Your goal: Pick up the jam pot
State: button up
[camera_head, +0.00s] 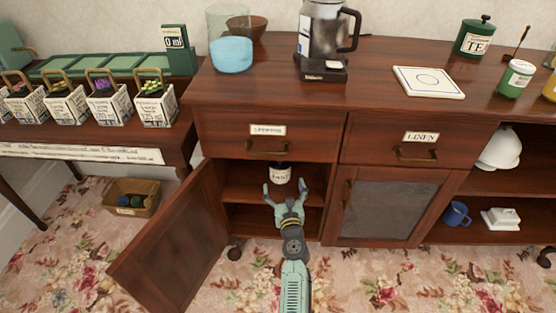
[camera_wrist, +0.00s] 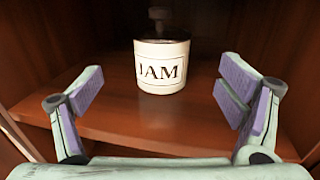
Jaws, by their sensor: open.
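The jam pot (camera_head: 280,174) is a small white pot with a dark top. It stands upright on the shelf inside the open cupboard on the left of the sideboard. In the wrist view the pot (camera_wrist: 161,66) shows its label, "JAM", facing me, beyond my fingertips and roughly midway between them. My gripper (camera_head: 285,190) is open and empty at the cupboard opening, in front of the pot. Its two fingers with purple pads also show in the wrist view (camera_wrist: 158,95), spread to either side. The pot's back is hidden.
The cupboard door (camera_head: 172,232) hangs open to the left of my arm. A closed drawer (camera_head: 226,133) sits above the opening, and a closed glass-fronted door (camera_head: 388,208) is to its right. The shelf (camera_wrist: 112,112) is clear around the pot's front.

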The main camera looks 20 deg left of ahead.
aim_at(281, 172)
jog(key=x, duration=0.5)
jog(key=shift+w+a+r+b, duration=0.1)
jog(key=shift+w+b, duration=0.15)
jog(key=shift+b, duration=0.05)
jog(key=w, duration=0.1)
jog(key=w+a+f+b, duration=0.1)
jog(key=w, duration=0.1)
jog(key=w+a+b, duration=0.1)
jog(key=shift+w+f, duration=0.15)
jog(key=shift+w, duration=0.05)
jog(key=shift+w+a, duration=0.2)
jog(key=shift+w, duration=0.15)
jog(key=c, duration=1.6)
jog(key=shift+c, duration=0.5)
jog(key=shift+r, duration=0.2)
